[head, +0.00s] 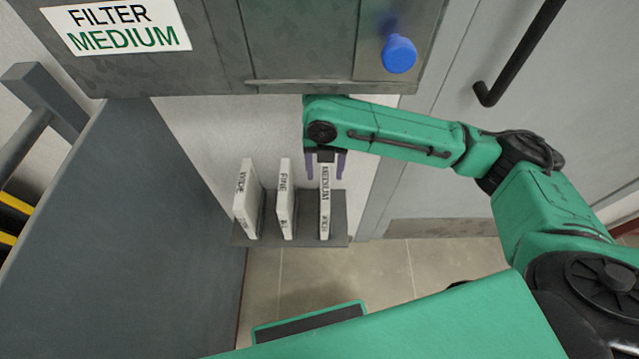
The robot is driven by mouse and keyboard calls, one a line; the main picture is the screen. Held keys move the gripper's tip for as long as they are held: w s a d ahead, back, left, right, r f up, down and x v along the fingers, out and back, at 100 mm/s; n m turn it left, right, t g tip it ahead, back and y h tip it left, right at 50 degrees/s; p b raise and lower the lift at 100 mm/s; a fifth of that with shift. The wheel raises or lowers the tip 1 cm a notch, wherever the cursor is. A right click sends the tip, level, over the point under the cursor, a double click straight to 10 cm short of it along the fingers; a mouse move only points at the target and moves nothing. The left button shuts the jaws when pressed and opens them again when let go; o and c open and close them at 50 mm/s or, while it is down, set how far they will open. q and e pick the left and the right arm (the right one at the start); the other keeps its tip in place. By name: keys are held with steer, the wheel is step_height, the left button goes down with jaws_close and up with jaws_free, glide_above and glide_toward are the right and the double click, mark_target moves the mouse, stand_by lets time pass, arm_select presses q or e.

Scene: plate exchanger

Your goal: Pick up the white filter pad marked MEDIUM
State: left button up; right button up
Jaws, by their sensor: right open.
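The white filter pad marked MEDIUM (325,210) stands upright at the right end of a small dark grey shelf (270,238). My right gripper (325,172) is at the top end of this pad, open, with one finger on each side of it. I cannot tell whether the fingers touch the pad. The gripper covers the pad's top end. A white pad marked FINE (286,200) stands to its left, and another white pad (246,205), its label hard to read, stands at the left end. My left gripper is not in view.
A grey metal cabinet with a FILTER MEDIUM sign (118,27) and a blue knob (399,54) is above the shelf. A dark grey panel (130,220) stands left. A grey door with a black handle (515,55) is at right. There is a gap between the FINE and MEDIUM pads.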

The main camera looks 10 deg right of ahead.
mark_target(324, 202)
steer(key=f, duration=0.4)
steer(key=f+b, duration=0.1)
steer(key=f, duration=0.7)
steer(key=shift+s+d+b, duration=0.1)
steer(key=shift+s+b, duration=0.2)
steer(key=shift+b, duration=0.1)
steer(key=shift+r, duration=0.1)
jaws_close()
